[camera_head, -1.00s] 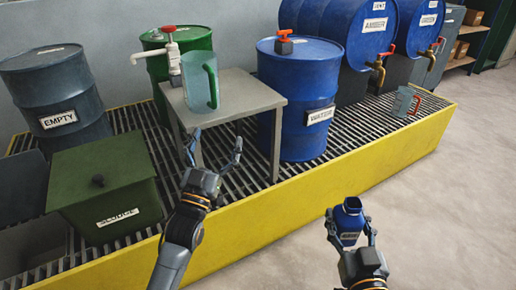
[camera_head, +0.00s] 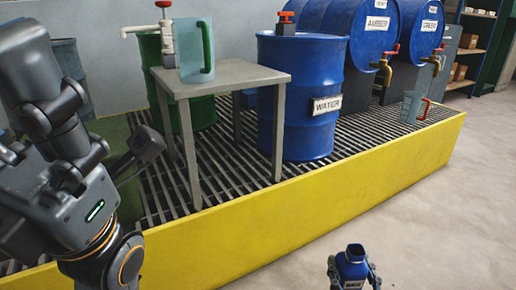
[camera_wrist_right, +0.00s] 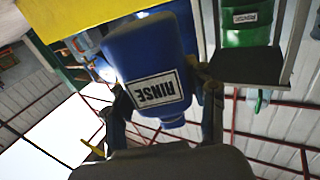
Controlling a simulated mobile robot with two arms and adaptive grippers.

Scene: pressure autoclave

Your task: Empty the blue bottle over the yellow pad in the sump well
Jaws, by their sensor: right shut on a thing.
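The blue bottle (camera_head: 352,268) is upright at the bottom of the head view, outside the yellow wall of the sump (camera_head: 330,215). My right gripper (camera_head: 353,262) is shut on it, with a finger on each side. In the right wrist view the bottle (camera_wrist_right: 150,60) fills the middle, with a white label reading RINSE upside down. My left gripper (camera_head: 75,150) is large and close to the camera at left; its fingertips cannot be made out clearly. I cannot make out the yellow pad or an open well.
A grey table (camera_head: 232,77) with a clear green-handled jug (camera_head: 194,55) stands on the grating. A blue WATER drum (camera_head: 300,75) is beside it, and a red-handled jug (camera_head: 411,106) is at the far right end. The floor (camera_head: 435,220) at right is clear.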

